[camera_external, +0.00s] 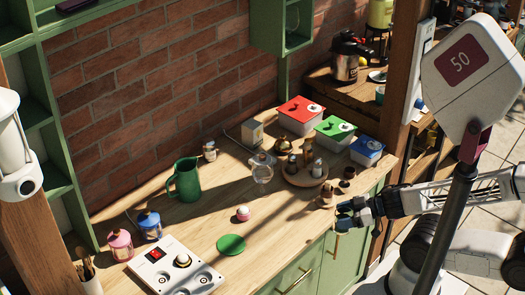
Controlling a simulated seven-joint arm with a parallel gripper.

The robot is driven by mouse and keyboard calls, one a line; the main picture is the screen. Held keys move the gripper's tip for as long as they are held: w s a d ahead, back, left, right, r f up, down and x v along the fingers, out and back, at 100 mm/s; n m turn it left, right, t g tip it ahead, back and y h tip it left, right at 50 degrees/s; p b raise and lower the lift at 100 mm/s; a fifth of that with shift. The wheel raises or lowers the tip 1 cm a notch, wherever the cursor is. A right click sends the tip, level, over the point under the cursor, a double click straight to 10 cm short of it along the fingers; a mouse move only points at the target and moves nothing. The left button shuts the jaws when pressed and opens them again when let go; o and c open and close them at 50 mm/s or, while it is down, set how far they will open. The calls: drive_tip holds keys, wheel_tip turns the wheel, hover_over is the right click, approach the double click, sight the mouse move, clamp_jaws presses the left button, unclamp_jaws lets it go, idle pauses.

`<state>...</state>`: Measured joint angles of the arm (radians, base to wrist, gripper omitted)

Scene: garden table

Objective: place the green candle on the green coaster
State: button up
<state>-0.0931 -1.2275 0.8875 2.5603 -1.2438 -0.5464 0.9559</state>
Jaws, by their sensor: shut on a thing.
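The green coaster (231,244) is a flat green disc lying bare on the wooden counter, near its front edge. My gripper (345,212) is at the right end of the counter, by its front edge, to the right of and farther back than the coaster. It is shut on a small, dark green-blue thing (343,224), which looks like the green candle. The fingers hide much of it, and its shape is too small to make out.
A pink-and-white pot (243,214) stands just behind the coaster. A white panel with a knob (176,268) lies to its left. A green jug (185,180) and a round wooden tray (304,177) with shakers stand farther back. A small wooden item (326,197) is beside my gripper.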

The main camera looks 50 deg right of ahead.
drive_tip(key=shift+w+a, duration=0.35)
drive_tip(key=shift+w, duration=0.45)
idle(0.4)
drive_tip(key=w+a+f, duration=0.1)
drive_tip(key=w+a, duration=0.3)
drive_tip(key=w, duration=0.8)
drive_tip(key=shift+a+f, duration=0.15)
drive_tip(key=shift+a, duration=0.15)
idle(1.0)
drive_tip(key=shift+w, duration=0.1)
drive_tip(key=shift+w+a+f, duration=0.15)
drive_tip(key=shift+w+f, duration=0.15)
drive_tip(key=shift+f, duration=0.5)
drive_tip(key=shift+w+a+f, duration=0.1)
drive_tip(key=shift+w+f, duration=0.15)
drive_tip(key=shift+f, duration=0.55)
drive_tip(key=shift+f, duration=0.3)
drive_tip(key=o, duration=1.2)
